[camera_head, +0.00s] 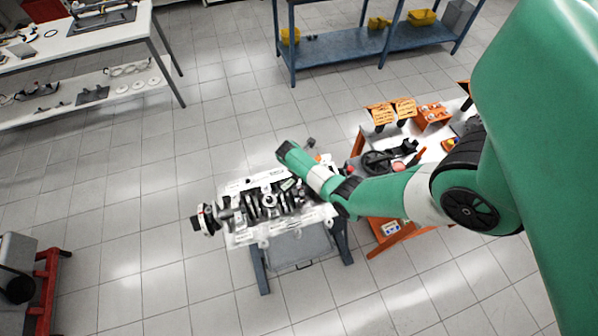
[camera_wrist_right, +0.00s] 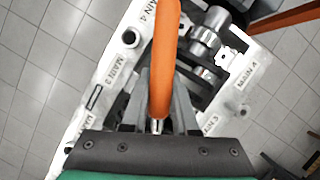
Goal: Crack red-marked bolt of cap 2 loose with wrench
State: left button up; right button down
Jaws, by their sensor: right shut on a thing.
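The engine block (camera_head: 240,236) lies on a stand, with its crankshaft and main caps facing up. In the right wrist view its pale face (camera_wrist_right: 112,68) carries labels such as MAIN 3 and MAIN 4. My right gripper (camera_wrist_right: 160,112) is shut on a wrench (camera_wrist_right: 165,50) with an orange handle, held above the block. The handle covers part of the caps and crankshaft (camera_wrist_right: 207,40). Cap 2, the red-marked bolt and the wrench's working end cannot be made out. In the head view my right arm hides its gripper. My left gripper is not in view.
An orange cart (camera_head: 385,243) with bins and tools stands right of the block. A white workbench (camera_head: 75,38) is at the back left and a blue shelf (camera_head: 345,45) at the back. Red equipment (camera_head: 47,290) stands at front left. Floor around the stand is clear.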

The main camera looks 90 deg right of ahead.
jog(key=shift+f+b, duration=0.5)
jog(key=shift+f, duration=0.1)
dwell(0.6)
jog(key=shift+w+d, duration=0.1)
jog(key=shift+w+d+n+b, duration=0.3)
jog(key=shift+w+d+n, duration=0.15)
jog(key=shift+w+n, duration=0.15)
jog(key=shift+w+d, duration=0.1)
dwell(0.5)
jog(key=shift+w+d+n+t+b, duration=0.3)
jog(key=shift+w+d+n+t, duration=0.1)
jog(key=shift+w+n, duration=0.25)
jog(key=shift+w+h, duration=0.1)
jog(key=shift+h, duration=0.2)
jog(key=shift+w+d+n+b, duration=0.3)
jog(key=shift+w+d+n, duration=0.1)
jog(key=shift+w+n, duration=0.25)
jog(key=shift+w, duration=0.2)
